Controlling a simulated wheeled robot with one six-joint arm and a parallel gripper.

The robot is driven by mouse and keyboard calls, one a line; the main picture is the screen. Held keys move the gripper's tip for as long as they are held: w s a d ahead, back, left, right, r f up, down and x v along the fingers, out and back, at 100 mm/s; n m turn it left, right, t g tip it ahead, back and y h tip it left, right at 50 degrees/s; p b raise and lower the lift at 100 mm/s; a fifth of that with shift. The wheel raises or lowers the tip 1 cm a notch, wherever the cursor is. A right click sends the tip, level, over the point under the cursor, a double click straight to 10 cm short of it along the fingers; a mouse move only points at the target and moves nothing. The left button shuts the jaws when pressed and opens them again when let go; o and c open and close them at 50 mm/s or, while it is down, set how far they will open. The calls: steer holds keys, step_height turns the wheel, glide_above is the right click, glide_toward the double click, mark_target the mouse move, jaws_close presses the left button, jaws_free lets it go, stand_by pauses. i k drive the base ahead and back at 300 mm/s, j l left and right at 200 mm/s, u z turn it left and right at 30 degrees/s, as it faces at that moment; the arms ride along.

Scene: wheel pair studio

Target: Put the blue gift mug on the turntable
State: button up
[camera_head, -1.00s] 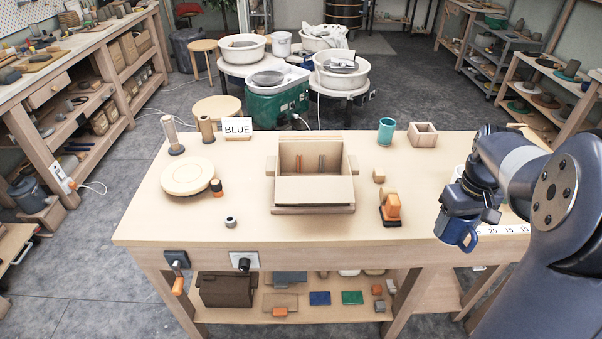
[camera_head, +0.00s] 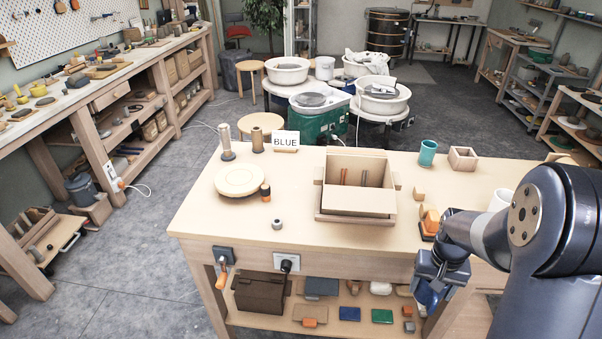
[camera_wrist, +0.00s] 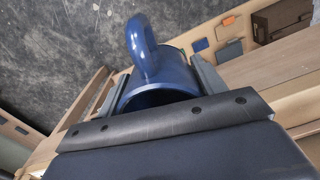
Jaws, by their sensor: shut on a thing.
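The blue mug (camera_wrist: 165,75) is between the fingers of my gripper (camera_wrist: 160,85) in the wrist view, with its handle toward the top of the picture. In the head view my gripper (camera_head: 437,285) is at the bench's front edge, right of the middle, and the blue mug (camera_head: 428,297) shows partly below it. The turntable (camera_head: 240,179) is a round, pale disc on the left part of the bench top, and its top is empty. My gripper is well to the right of it and apart from it.
A "BLUE" sign (camera_head: 286,139), two cylinders and a small grey ring (camera_head: 277,224) are near the turntable. A teal cup (camera_head: 427,153) and a wooden box (camera_head: 463,158) stand at the back.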

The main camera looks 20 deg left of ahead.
mark_target(238, 179)
steer(key=j, duration=0.6)
steer(key=k+j, duration=0.15)
steer(key=j, duration=1.1)
steer(key=k, duration=0.05)
